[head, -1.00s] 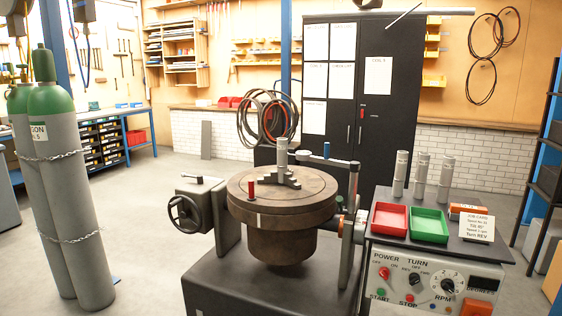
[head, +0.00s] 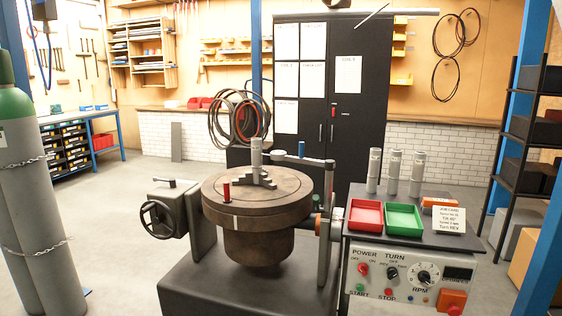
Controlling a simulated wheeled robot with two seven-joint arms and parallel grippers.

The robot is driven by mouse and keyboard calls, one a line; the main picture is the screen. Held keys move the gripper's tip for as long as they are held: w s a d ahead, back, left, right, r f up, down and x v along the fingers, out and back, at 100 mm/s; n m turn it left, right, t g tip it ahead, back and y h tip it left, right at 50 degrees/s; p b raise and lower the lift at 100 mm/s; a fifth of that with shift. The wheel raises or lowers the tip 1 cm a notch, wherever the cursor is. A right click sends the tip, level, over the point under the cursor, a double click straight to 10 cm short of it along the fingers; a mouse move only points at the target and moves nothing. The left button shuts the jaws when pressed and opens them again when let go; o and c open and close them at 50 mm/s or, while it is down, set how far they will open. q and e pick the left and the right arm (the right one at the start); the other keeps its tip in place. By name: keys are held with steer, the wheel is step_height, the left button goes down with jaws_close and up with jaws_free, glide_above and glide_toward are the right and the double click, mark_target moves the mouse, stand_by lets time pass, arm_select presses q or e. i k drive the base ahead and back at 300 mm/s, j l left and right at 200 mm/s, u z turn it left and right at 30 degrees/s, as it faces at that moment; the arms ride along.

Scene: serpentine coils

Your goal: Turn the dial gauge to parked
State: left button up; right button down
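No round gauge face can be made out, so I cannot tell for sure which part is the dial gauge. A grey jointed arm (head: 315,161) with a blue upright piece (head: 301,149) reaches over the back of the round brown turntable (head: 235,208) from a post at its right. A grey cylinder (head: 256,153) stands upright on a stepped chuck in the turntable's middle. A short red-topped peg (head: 227,191) stands near the turntable's front left. Neither of my grippers is in view.
A handwheel (head: 157,218) is left of the turntable. At right, a control panel (head: 405,275) has POWER, TURN and RPM knobs. Above it are a red tray (head: 367,227), a green tray (head: 421,229), several grey cylinders and a job card (head: 449,220). Gas cylinders (head: 38,215) stand left; floor between is clear.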

mark_target(329, 164)
steer(key=i+z, duration=0.45)
steer(key=i+j+z, duration=0.4)
steer(key=i, duration=0.15)
steer(key=l, duration=0.05)
